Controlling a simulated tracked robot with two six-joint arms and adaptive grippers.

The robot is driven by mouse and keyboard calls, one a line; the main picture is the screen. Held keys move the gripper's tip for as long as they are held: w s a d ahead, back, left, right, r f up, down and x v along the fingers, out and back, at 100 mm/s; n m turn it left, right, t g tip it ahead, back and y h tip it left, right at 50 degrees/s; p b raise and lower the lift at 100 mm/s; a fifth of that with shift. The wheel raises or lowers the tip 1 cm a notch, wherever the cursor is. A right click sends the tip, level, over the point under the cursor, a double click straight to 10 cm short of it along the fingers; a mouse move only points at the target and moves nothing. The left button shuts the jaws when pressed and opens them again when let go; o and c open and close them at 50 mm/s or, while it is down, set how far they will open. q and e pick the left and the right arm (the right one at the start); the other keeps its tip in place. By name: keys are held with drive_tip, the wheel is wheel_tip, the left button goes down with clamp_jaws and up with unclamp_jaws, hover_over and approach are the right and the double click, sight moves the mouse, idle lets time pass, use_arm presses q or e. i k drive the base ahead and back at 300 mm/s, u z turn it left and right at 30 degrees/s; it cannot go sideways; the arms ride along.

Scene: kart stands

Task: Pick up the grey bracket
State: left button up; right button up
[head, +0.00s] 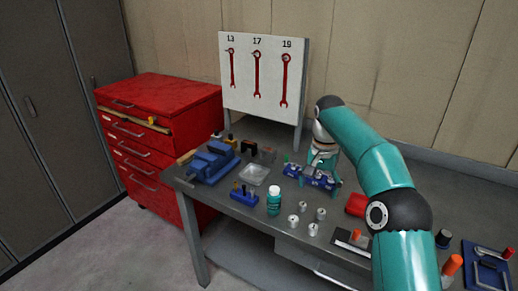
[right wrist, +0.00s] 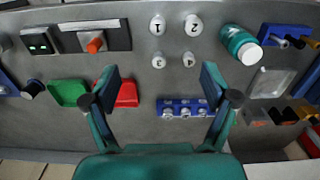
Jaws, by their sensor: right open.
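I cannot pick out the grey bracket with certainty. A small dark grey block (head: 267,155) behind the clear tray may be it; it also shows at the lower right of the right wrist view (right wrist: 258,124). A blue holder (head: 322,183) with several grey round-topped parts lies below my right gripper (head: 320,172). In the right wrist view the holder (right wrist: 183,101) lies between the fingers, toward the palm. The right gripper (right wrist: 160,76) is open and empty, its fingers wide apart above the bench. My left gripper is not in view.
Several numbered white cups (right wrist: 158,26) and a teal bottle (head: 274,202) stand near the front. A clear tray (head: 253,175) and blue vise (head: 208,161) are left. Green (right wrist: 68,93) and red bins (right wrist: 127,93) lie beside the gripper. A wrench board (head: 262,75) stands behind.

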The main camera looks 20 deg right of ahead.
sight(264, 150)
drive_tip(key=i, duration=1.4)
drive_tip(key=z, duration=0.05)
